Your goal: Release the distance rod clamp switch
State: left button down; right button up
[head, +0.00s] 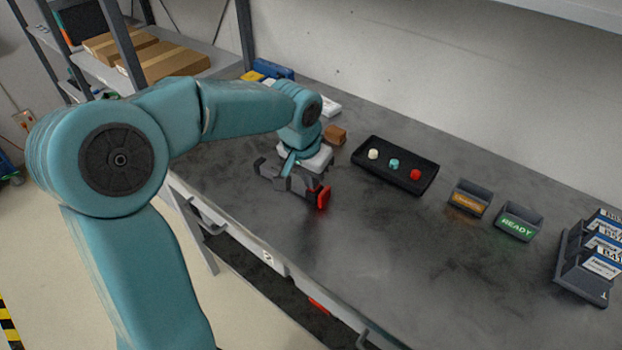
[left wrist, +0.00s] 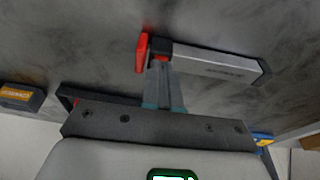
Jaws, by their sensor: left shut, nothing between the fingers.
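The distance rod (left wrist: 215,63) is a grey bar with black ends, lying on the dark bench top in the left wrist view. Its red clamp switch (left wrist: 141,52) stands at the left end of the bar there. In the head view the red switch (head: 322,198) shows just right of my left gripper (head: 289,170). My left gripper is shut and empty, pointing down at the rod. In the left wrist view its fingertips (left wrist: 161,66) overlap the rod's black end beside the switch; I cannot tell whether they touch. My right gripper is not in view.
A black tray (head: 362,158) holds a white, a teal and a red knob. Two small bins, orange-lettered (head: 468,199) and green-lettered READY (head: 518,223), stand to the right, before a battery rack (head: 585,285). A brown block (head: 335,136) sits behind the gripper. The bench front is clear.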

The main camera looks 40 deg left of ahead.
pick_arm(q)
jog(key=shift+f, duration=0.25)
jog(key=shift+f+b, duration=0.25)
jog(key=shift+b, duration=0.1)
jog(key=shift+s+d, duration=0.1)
jog(key=shift+r, duration=0.1)
jog(key=shift+w+r+p, duration=0.2)
jog(key=shift+w+p, duration=0.3)
jog(key=shift+w, duration=0.25)
